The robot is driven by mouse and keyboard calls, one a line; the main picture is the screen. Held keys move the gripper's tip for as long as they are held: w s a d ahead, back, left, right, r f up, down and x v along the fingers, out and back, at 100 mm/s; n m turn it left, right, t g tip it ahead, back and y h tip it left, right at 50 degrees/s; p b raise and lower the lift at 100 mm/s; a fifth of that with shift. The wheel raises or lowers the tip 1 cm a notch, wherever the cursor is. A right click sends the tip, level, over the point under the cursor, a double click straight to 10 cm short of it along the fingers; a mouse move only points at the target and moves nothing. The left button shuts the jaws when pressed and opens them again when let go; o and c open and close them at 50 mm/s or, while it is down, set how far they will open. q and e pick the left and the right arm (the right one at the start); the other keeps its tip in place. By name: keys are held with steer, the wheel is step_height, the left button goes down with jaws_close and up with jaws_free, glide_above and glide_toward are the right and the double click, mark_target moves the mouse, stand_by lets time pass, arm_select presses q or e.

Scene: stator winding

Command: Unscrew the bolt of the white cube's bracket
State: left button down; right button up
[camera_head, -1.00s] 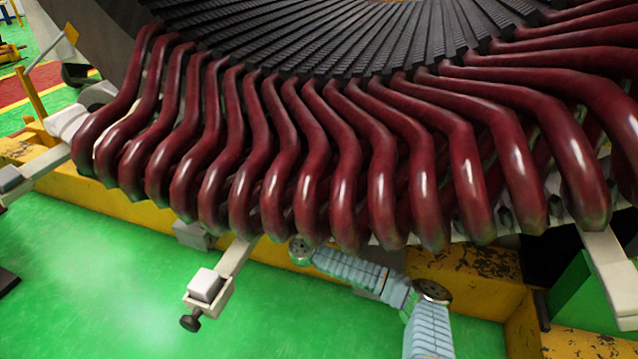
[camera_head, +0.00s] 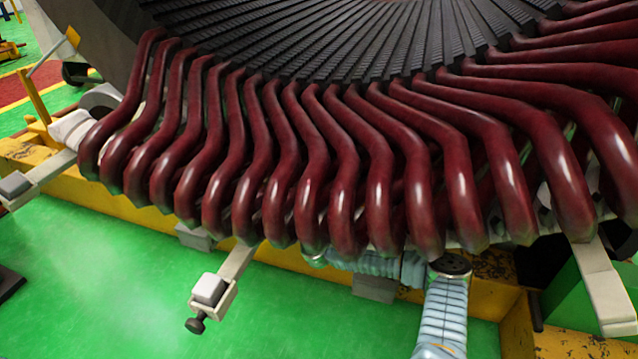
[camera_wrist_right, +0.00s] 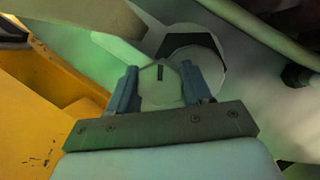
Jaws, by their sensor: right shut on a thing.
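A white cube (camera_head: 209,289) sits in a pale bracket (camera_head: 238,262) that sticks out below the red coils. A black-headed bolt (camera_head: 196,325) is at the bracket's outer end. In the head view this gripper is hidden beneath the coils. My left gripper is not in view.
Thick red coils (camera_head: 420,195) overhang the work area, in front of the dark stator core (camera_head: 330,40). A yellow frame (camera_head: 110,200) runs below them. A dark ring (camera_wrist_right: 195,45) lies just beyond the held piece. The green floor (camera_head: 100,270) is open at front left.

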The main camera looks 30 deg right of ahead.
steer(key=shift+a+r+n, duration=0.15)
steer(key=shift+n, duration=0.55)
steer(key=o, duration=1)
steer(key=shift+y, duration=0.3)
steer(key=p+v, duration=0.1)
steer(key=v, duration=1.2)
steer(key=shift+s+a, duration=0.2)
steer(key=shift+s, duration=0.1)
